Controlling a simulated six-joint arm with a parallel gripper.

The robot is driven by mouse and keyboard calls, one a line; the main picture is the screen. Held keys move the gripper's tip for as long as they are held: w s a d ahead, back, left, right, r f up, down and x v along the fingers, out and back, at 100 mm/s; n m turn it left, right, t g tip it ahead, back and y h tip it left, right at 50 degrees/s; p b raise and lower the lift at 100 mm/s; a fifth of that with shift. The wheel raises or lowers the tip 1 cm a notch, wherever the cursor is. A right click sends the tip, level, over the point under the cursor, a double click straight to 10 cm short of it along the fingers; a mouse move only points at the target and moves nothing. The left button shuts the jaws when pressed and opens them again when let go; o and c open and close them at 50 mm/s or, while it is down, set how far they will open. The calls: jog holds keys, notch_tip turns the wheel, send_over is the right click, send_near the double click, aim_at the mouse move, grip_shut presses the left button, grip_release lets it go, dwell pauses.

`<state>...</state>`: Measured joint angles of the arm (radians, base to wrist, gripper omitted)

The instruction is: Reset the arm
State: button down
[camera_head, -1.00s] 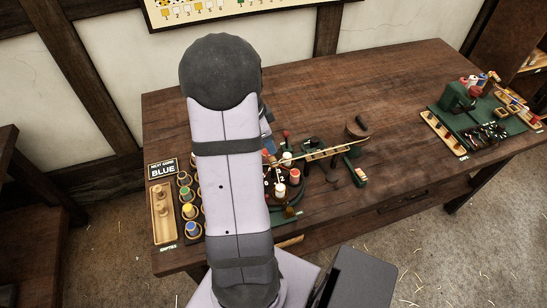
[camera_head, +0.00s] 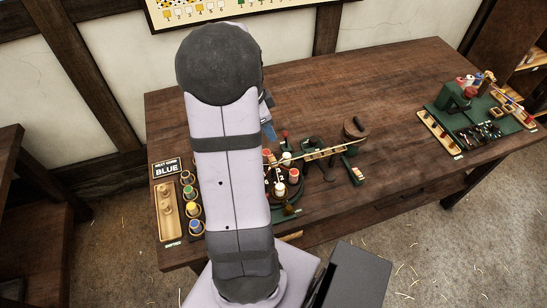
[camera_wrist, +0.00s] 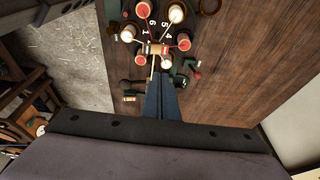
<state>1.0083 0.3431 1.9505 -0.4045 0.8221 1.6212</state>
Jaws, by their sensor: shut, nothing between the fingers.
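My gripper (camera_wrist: 161,98) shows in the wrist view as two dark blue fingers closed together, with nothing between them. It points toward a dark round carrier with numbers and several red and white bobbins (camera_wrist: 176,14); the height of the fingertips above it is hard to tell. In the head view my arm stands upright and covers part of the table's left half. Only a small blue part of the gripper (camera_head: 268,129) shows to the right of the arm, behind the bobbins (camera_head: 280,189).
A wooden table (camera_head: 310,95) has a clear back half. A "NEXT CORE BLUE" sign (camera_head: 166,170), a wooden tray (camera_head: 167,211) and several coloured spools (camera_head: 190,209) stand at left. A wooden bar (camera_head: 330,153) spans right of the bobbins. A green tool station (camera_head: 480,115) is at far right.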

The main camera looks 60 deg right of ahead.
dwell(0.5)
jog(key=a+f+n+y, duration=0.3)
jog(key=a+f+n, duration=0.2)
jog(key=a+n, duration=0.9)
jog(key=w+a+r+n+t, duration=0.1)
jog(key=w+a+r+n, duration=0.15)
jog(key=a+n, duration=0.7)
jog(key=w+a+r+n+t, duration=0.1)
jog(key=w+a+n, duration=0.3)
jog(key=a, duration=1)
jog(key=shift+m+h, duration=0.25)
jog(key=shift+h, duration=0.05)
notch_tip(320, 180, down, 19)
jog(key=b, duration=1.9)
jog(key=shift+w+a+r, duration=0.1)
jog(key=shift+w+r, duration=0.05)
